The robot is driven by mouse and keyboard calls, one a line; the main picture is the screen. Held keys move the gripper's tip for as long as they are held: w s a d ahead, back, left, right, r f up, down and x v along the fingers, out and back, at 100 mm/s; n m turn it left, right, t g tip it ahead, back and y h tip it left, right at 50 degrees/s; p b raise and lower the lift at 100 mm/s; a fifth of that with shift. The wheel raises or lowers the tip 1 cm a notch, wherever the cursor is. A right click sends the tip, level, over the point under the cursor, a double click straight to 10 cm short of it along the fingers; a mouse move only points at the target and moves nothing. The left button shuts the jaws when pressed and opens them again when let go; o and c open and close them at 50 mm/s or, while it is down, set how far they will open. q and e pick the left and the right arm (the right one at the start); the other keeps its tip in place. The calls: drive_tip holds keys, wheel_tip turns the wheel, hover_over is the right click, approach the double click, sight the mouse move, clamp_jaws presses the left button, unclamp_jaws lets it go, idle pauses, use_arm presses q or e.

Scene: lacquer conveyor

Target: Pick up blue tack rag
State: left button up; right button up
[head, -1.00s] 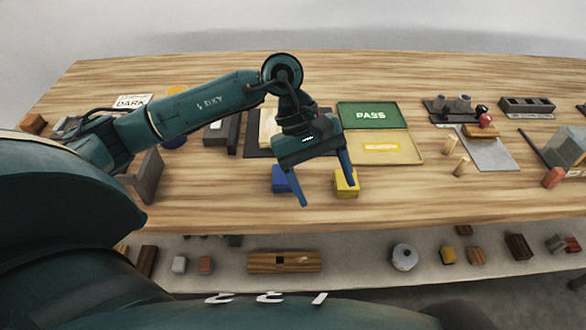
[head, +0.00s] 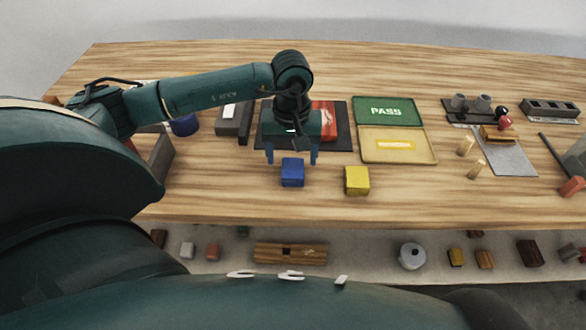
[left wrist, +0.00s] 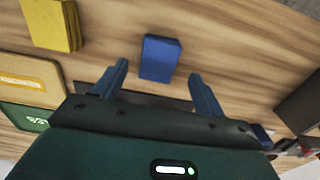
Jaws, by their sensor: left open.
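The blue tack rag, a small blue block-like piece (head: 292,173), lies on the wooden table near its front edge. It also shows in the left wrist view (left wrist: 160,58), ahead of and between the two fingers. My left gripper (head: 291,156) is open and empty. Its fingers point down just behind the blue rag, one toward each side of it, and in the wrist view the fingertips (left wrist: 158,72) appear apart from it. A yellow block (head: 356,181) lies to the right of the blue rag, with bare table between them. My right gripper is not in view.
The green PASS tray (head: 385,111) and yellow tray (head: 398,158) lie behind on the right. A dark mat (head: 344,139) with a red item (head: 325,113) is behind my gripper. The front strip of the table is mostly clear. Loose blocks sit on a lower shelf.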

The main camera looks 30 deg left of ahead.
sight(293, 167)
use_arm(q)
wheel_tip(293, 167, down, 4)
drive_tip(key=shift+d+p, duration=0.15)
drive_tip(key=shift+p, duration=0.15)
drive_tip(key=shift+c, duration=0.4)
drive_tip(key=c, duration=1)
wheel_tip(293, 167, up, 10)
drive_tip(key=shift+r+b, duration=0.1)
drive_tip(key=shift+b, duration=0.55)
